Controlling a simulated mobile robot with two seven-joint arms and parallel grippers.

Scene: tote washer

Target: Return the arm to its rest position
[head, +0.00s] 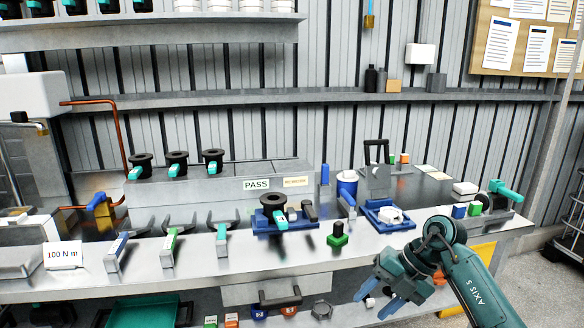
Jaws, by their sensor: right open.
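My right arm comes in from the lower right, its forearm marked "AXIS 5". My right gripper (376,298) is at its end, in front of the bench's front edge, pointing down and to the left. Its two blue fingertips are spread apart and hold nothing; a small white item shows behind them, lower down. The gripper is clear of the things on the bench top (330,258). My left gripper is not in view.
The bench holds a blue tray with a black and teal part (272,205), a blue tray with a white part (385,212), a green block (338,235) and a "100 N m" card (62,255). A drawer (245,292) is below. Floor shows at right.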

